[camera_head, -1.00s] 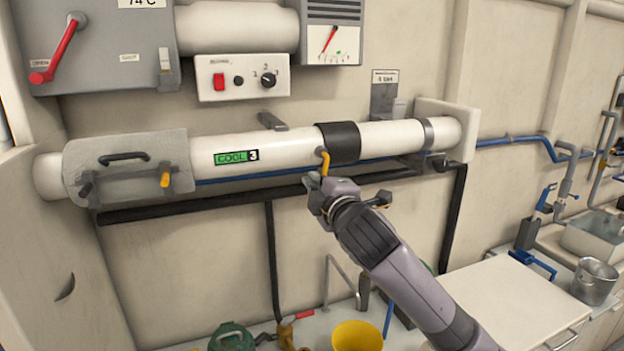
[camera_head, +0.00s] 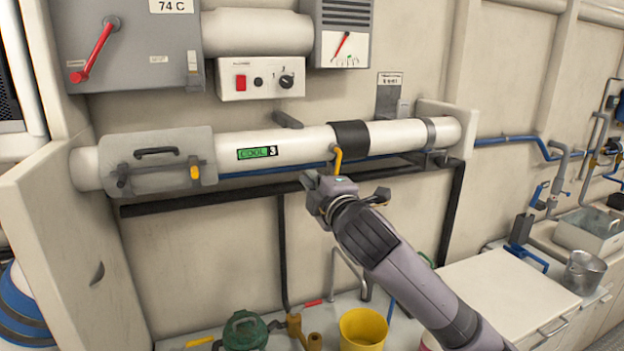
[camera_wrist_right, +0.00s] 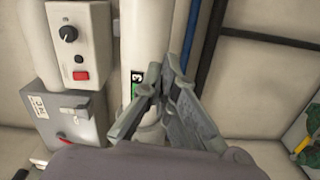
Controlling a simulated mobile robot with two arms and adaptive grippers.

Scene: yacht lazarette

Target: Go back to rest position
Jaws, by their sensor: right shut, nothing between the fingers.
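My right gripper (camera_head: 318,190) is in front of the white horizontal pipe, just below its black band and close to a yellow lever. In the right wrist view, the gripper (camera_wrist_right: 165,80) has its fingers closed together with nothing held, in front of the pipe (camera_wrist_right: 133,45). The white pipe (camera_head: 300,142) carries a green COOL 3 label (camera_head: 257,153). The yellow lever (camera_head: 337,160) hangs below the black band (camera_head: 349,139); whether the gripper touches it I cannot tell. My left gripper is out of view.
A grey clamshell cover (camera_head: 157,160) wraps the pipe at left. A control box (camera_head: 260,80) and grey cabinet (camera_head: 130,50) are above. A yellow bucket (camera_head: 363,328) and green object (camera_head: 244,332) stand below. A white counter (camera_head: 510,290) lies at right.

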